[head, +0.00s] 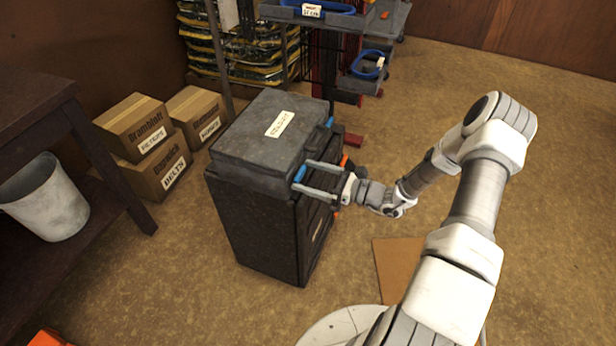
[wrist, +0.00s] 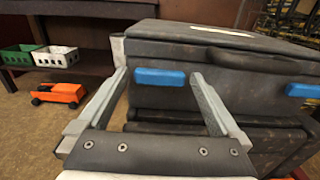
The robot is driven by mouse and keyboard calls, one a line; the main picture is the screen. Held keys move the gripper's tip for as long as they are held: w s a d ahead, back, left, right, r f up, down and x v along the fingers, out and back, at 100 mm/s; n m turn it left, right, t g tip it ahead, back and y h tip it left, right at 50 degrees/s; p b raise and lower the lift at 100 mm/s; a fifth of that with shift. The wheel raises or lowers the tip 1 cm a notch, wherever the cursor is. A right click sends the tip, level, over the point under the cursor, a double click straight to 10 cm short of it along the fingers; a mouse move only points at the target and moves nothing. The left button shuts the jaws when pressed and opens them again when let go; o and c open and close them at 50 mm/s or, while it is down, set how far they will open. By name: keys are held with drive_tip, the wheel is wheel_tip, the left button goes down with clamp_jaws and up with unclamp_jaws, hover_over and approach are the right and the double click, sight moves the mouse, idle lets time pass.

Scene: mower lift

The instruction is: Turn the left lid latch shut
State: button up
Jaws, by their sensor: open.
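The dark grey box (head: 270,215) stands on the floor with its lid (head: 258,142) down. The left lid latch (wrist: 159,77) is a blue bar lying level on the lid's front face; it also shows in the head view (head: 299,173). The second blue latch (wrist: 303,90) is farther right on the same face, also level. My gripper (head: 301,175) is open, reaching in from the right in the head view. In the wrist view its fingers (wrist: 159,78) stand either side of the left latch. I cannot tell whether they touch it.
Cardboard boxes (head: 136,128) stand left of the box, near a dark shelf with a white bucket (head: 45,197). An orange toy-like vehicle (wrist: 58,94) lies left in the wrist view. The floor to the right is mostly clear.

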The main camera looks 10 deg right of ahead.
drive_tip(key=shift+w+a, duration=0.15)
drive_tip(key=shift+a, duration=0.05)
drive_tip(key=c, duration=1.1)
drive_tip(key=shift+c, duration=0.2)
